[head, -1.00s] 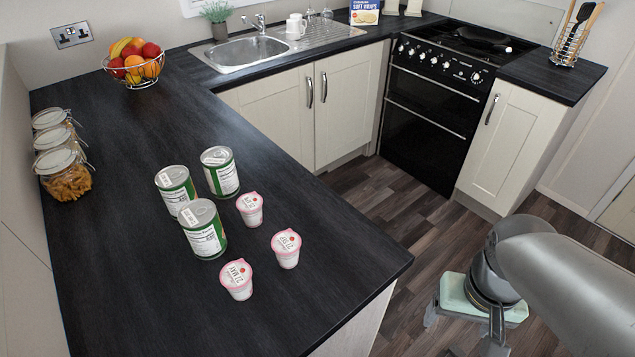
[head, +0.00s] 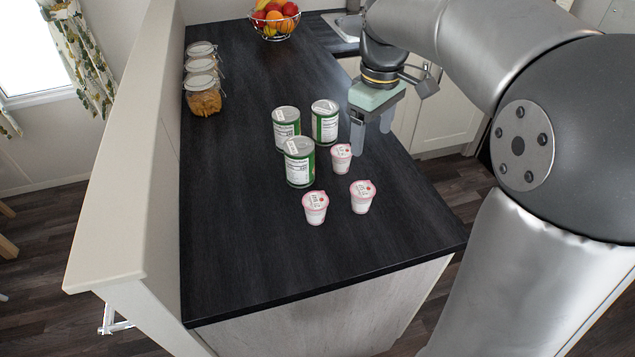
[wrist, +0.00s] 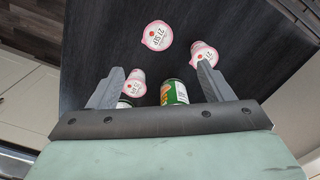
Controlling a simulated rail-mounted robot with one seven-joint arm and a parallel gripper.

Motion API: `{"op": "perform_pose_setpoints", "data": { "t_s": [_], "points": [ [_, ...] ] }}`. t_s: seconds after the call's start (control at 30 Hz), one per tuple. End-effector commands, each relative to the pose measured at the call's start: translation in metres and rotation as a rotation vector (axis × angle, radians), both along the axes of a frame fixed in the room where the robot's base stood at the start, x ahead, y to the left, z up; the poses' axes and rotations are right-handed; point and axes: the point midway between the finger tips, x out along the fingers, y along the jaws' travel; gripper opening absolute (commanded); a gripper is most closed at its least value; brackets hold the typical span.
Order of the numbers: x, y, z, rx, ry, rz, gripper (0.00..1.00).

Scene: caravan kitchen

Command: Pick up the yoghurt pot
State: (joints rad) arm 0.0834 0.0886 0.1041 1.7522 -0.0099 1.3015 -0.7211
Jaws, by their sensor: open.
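Three small white yoghurt pots with pink-rimmed lids stand upright on the dark worktop (head: 235,250). In the head view one is at the back (head: 341,159), one at the front right (head: 362,198) and one at the front left (head: 315,208). The front right pot's lid reads "21 SEP" in the wrist view (wrist: 156,36). My gripper (head: 371,141) is open and empty, pointing down above the worktop's right edge, right of and apart from the back pot. In the wrist view a pot (wrist: 136,84) shows between the fingers.
Three green-labelled cans (head: 299,163) (head: 286,128) (head: 325,122) stand close behind and left of the pots. Glass jars (head: 203,97) line the left wall and a fruit bowl (head: 275,20) stands at the back. The front worktop is clear.

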Motion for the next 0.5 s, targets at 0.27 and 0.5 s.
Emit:
{"op": "perform_pose_setpoints", "data": {
  "t_s": [0.27, 0.5],
  "points": [
    [0.004, -0.001, -0.034, 0.001, 0.006, 0.017, 0.74],
    [0.004, -0.001, -0.086, 0.0, 0.006, 0.016, 0.74]
  ]
}}
